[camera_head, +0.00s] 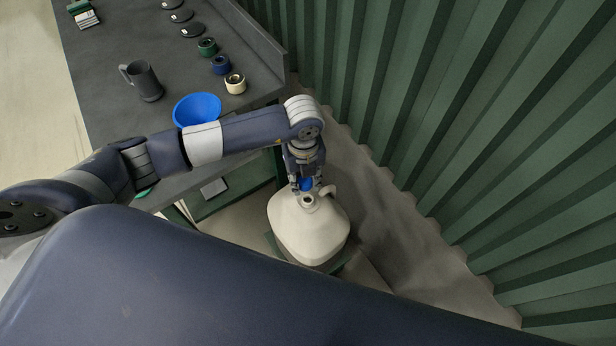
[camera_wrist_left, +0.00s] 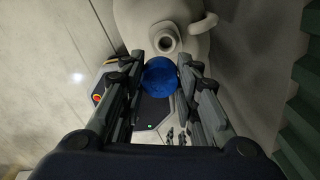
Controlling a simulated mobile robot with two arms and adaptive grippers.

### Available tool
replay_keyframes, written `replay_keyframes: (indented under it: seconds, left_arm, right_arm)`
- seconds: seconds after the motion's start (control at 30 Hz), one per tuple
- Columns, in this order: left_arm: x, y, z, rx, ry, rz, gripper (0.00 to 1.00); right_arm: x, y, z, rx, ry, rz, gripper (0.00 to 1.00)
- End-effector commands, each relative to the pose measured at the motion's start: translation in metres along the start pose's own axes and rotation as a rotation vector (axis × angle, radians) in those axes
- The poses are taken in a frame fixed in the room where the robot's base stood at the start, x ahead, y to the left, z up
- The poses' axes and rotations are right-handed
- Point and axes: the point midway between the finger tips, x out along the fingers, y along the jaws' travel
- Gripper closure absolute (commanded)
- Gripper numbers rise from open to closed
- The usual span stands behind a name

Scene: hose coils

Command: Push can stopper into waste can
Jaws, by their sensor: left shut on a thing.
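The waste can (camera_head: 308,232) is a cream jug with a side handle and a narrow open neck, standing low beside the bench. Its neck also shows in the left wrist view (camera_wrist_left: 165,38). My left gripper (camera_head: 304,187) is shut on the blue can stopper (camera_head: 307,184). In the left wrist view the stopper (camera_wrist_left: 160,76) sits between the fingers of the left gripper (camera_wrist_left: 161,74). The stopper is close to the can's neck and beside it in the picture, apart from the opening. My right gripper is not in view.
A dark bench (camera_head: 110,60) holds a blue bowl (camera_head: 197,108), a dark mug (camera_head: 143,80), several small rolls and several dark discs. A green corrugated wall (camera_head: 440,110) rises close on the right. Bare floor (camera_head: 390,220) lies between can and wall.

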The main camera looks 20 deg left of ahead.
Motion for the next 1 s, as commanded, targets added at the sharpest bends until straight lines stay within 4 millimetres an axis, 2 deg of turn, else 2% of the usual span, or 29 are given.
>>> replay_keyframes:
  seconds: [0.1, 0.33, 0.8, 1.0]
  left_arm:
    - [0.004, -0.005, 0.003, -0.188, -0.002, 0.001, 0.99]
    - [0.008, -0.010, 0.006, -0.395, -0.005, 0.002, 0.99]
    - [0.008, -0.011, 0.007, -0.423, -0.004, 0.002, 0.99]
    - [0.015, -0.010, 0.007, -0.422, -0.004, 0.002, 0.99]
  right_arm:
    - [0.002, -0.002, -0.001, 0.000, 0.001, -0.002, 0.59]
    - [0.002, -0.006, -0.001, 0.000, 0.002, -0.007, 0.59]
    - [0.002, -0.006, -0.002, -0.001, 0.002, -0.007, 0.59]
    - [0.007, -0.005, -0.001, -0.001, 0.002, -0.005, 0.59]
